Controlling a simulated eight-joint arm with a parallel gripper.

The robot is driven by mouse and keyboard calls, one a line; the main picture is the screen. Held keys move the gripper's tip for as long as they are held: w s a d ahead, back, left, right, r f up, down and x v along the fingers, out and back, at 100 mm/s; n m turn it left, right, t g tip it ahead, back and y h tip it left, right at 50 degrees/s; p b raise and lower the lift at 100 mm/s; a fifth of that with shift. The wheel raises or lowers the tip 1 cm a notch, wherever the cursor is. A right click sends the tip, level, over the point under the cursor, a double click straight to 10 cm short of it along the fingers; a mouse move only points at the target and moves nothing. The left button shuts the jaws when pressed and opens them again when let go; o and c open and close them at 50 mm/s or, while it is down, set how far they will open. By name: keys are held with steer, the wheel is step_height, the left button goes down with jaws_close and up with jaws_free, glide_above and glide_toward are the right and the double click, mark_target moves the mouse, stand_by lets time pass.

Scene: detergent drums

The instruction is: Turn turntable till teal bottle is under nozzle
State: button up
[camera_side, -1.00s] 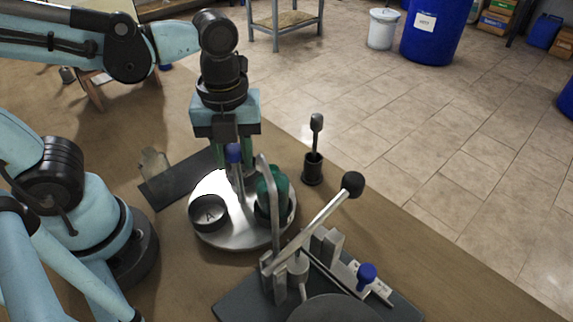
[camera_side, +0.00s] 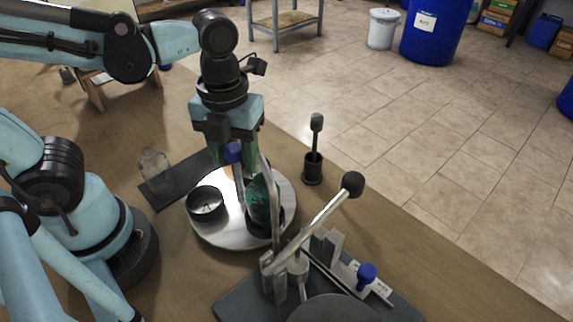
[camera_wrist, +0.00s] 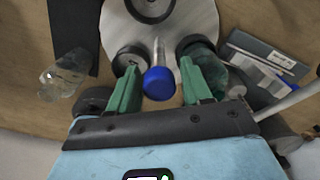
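The round metal turntable (camera_side: 222,232) carries a black cup marked A (camera_side: 206,204) at its left and the teal bottle (camera_side: 261,205), in a dark cup, at its right. The bottle also shows in the wrist view (camera_wrist: 206,62). A blue-knobbed peg (camera_wrist: 158,84) stands between the green fingers of my gripper (camera_wrist: 158,86). Gaps show on both sides of the knob, so my gripper is open around it. A bent metal pipe (camera_side: 274,208), apparently the nozzle, crosses before the bottle in the side view; I cannot tell whether its tip is over the bottle.
A lever with a black ball (camera_side: 352,184) rises from the dark base plate (camera_side: 238,305) at front right. A black holder with a brush-like tool (camera_side: 313,168) stands behind the turntable. Another cup (camera_wrist: 130,58) shows in the wrist view.

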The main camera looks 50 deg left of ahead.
steer(key=shift+r, duration=0.1)
steer(key=shift+r, duration=3.4)
steer(key=shift+w+a+f+n, duration=0.25)
steer(key=shift+a+n, duration=0.15)
steer(key=shift+n, duration=0.6)
steer(key=w+a+f+n+t, duration=0.1)
steer(key=a+n+t, duration=0.1)
steer(key=n, duration=0.7)
steer(key=w+a+f+n+t, duration=0.1)
steer(key=w+a+n+t, duration=0.1)
steer(key=n, duration=0.7)
steer(key=w+a+f+n+t, duration=0.2)
steer(key=n+t, duration=0.1)
steer(key=n, duration=0.7)
steer(key=shift+a, duration=0.4)
